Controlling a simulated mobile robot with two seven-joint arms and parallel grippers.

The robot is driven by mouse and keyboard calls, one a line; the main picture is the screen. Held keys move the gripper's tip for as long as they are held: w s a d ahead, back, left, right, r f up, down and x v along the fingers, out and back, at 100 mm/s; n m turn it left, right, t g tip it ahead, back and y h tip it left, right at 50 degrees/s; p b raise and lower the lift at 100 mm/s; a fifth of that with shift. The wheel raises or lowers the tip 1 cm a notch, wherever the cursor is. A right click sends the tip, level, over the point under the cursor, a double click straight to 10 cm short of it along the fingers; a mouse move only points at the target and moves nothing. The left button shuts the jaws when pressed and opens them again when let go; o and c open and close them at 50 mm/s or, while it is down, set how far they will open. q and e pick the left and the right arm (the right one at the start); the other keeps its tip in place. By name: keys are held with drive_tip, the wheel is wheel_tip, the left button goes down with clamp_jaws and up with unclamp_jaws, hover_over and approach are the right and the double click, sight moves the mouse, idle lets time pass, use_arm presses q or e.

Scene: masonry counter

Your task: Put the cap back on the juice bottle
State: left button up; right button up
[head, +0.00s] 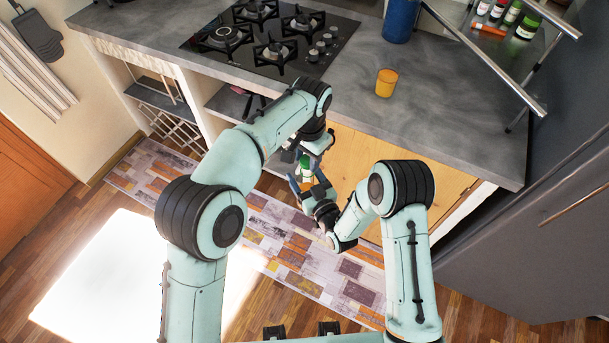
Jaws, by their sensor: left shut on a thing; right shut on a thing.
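My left gripper (308,150) points down in front of the counter, and its fingertips are small and partly hidden by its own wrist. My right gripper (308,182) is just below it, its fingers on either side of a small green and whitish thing, which looks like the juice bottle (305,167). The bottle is held in the air, over the floor in front of the cabinets. The two grippers are close together, with the bottle's upper end at the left gripper. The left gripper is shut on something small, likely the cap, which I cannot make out. Whether cap and bottle touch is unclear.
The grey counter (440,112) runs behind my grippers, with a gas hob (270,38), an orange cup (386,83) and a blue container (400,20). A metal rack (492,70) with several small bottles stands at right. A patterned rug (290,245) lies below.

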idle(0.8)
use_arm(q)
drive_tip(key=shift+f, duration=0.9)
drive_tip(key=shift+f, duration=0.55)
